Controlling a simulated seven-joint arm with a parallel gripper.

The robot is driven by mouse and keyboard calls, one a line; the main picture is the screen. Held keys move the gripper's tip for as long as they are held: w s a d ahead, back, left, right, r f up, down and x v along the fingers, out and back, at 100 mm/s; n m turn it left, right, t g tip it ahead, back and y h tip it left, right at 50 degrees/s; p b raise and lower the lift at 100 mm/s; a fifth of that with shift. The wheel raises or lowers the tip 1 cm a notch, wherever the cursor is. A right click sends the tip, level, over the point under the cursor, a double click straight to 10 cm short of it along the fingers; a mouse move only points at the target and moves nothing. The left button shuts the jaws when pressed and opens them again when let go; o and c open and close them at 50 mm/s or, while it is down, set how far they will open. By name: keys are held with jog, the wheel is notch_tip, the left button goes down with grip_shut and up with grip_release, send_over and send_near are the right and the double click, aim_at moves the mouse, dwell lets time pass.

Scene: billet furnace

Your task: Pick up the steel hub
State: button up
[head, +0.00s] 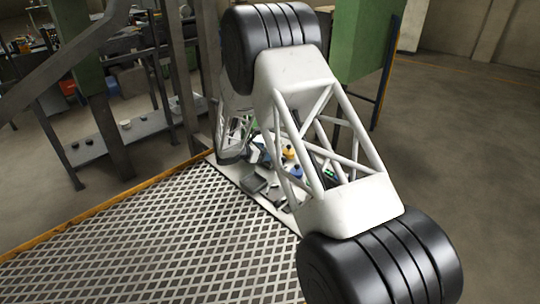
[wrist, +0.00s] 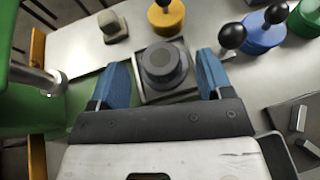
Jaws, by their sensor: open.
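The steel hub, a dark grey round stepped piece (wrist: 163,64), sits in a shallow square grey holder (wrist: 172,98) on the pale table in the wrist view. My gripper (wrist: 164,62) is open, with one blue finger on the left of the hub and one on the right. A gap shows between each finger and the hub, and nothing is held. In the head view my own arm covers much of the table, and I cannot make out the hub or the gripper there.
A yellow piece with a black knob (wrist: 166,20) stands just beyond the hub. A green post (wrist: 30,100) stands left, a dark tray (wrist: 298,125) lower right.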

jog(key=shift+w+d+f, duration=0.25)
jog(key=shift+w+d, duration=0.05)
jog(key=shift+d, duration=0.15)
jog(key=shift+c, duration=0.5)
jog(key=c, duration=1)
jog(key=shift+o, duration=0.2)
jog(key=shift+r, duration=0.15)
jog(key=shift+r, duration=0.75)
notch_tip(320, 180, up, 2)
jog(key=shift+r, duration=0.1)
jog(key=s+d, duration=0.1)
jog(key=s, duration=0.4)
jog(key=s+d, duration=0.1)
jog(key=s, duration=0.4)
jog(key=s+d+r, duration=0.1)
jog(key=s, duration=0.4)
jog(key=shift+s+d, duration=0.3)
jog(key=shift+d, duration=0.05)
